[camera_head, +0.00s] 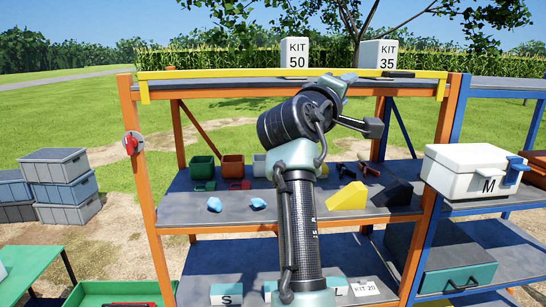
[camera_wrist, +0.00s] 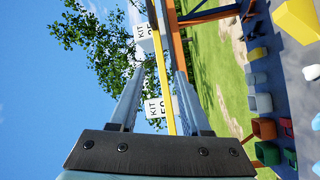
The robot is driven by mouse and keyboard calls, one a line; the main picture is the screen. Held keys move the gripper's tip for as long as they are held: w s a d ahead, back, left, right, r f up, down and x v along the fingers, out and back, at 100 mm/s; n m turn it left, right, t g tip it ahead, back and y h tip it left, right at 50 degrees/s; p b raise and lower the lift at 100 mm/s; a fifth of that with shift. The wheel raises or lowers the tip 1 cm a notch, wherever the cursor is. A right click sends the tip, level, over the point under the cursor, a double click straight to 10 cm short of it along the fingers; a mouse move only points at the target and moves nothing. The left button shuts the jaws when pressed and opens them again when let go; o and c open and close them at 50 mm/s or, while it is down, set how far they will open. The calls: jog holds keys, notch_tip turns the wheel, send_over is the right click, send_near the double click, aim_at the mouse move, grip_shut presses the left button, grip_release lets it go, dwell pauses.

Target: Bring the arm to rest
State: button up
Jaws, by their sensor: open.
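My arm stands raised and bent in front of the orange shelving rack (camera_head: 146,190) in the head view, its upper part above the middle shelf. My gripper shows in the wrist view (camera_wrist: 160,72), its two fingers apart with nothing held between them. The white blocks KIT 50 (camera_wrist: 157,107) and KIT 35 (camera_wrist: 142,33) and a yellow rail (camera_wrist: 163,75) appear beyond the fingers. In the head view the fingers are hard to make out behind my arm.
KIT 50 (camera_head: 295,53) and KIT 35 (camera_head: 378,54) stand on the top shelf behind the yellow rail (camera_head: 230,73). The middle shelf holds cups, blue lumps (camera_head: 214,204) and a yellow wedge (camera_head: 347,196). A white cooler box (camera_head: 468,172) marked M stands at right; grey crates (camera_head: 60,180) at left.

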jog(key=s+a+f+m+t+y+b, duration=0.25)
jog(key=s+a+b, duration=0.2)
jog(key=s, duration=0.25)
jog(key=s+a+f+m+t+y+b, duration=0.1)
jog(key=s+a+m+t+y+b, duration=0.1)
jog(key=s+a+t+b, duration=0.25)
jog(key=s+a+f+m+t+y+b, duration=0.1)
jog(key=s+a+t+y+b, duration=0.1)
jog(key=s, duration=0.8)
jog(key=s+a+m+t+y+b, duration=0.2)
jog(key=s+y, duration=0.1)
jog(key=s, duration=0.8)
jog(key=shift+a+f, duration=0.35)
jog(key=shift+o, duration=0.2)
jog(key=shift+m, duration=0.25)
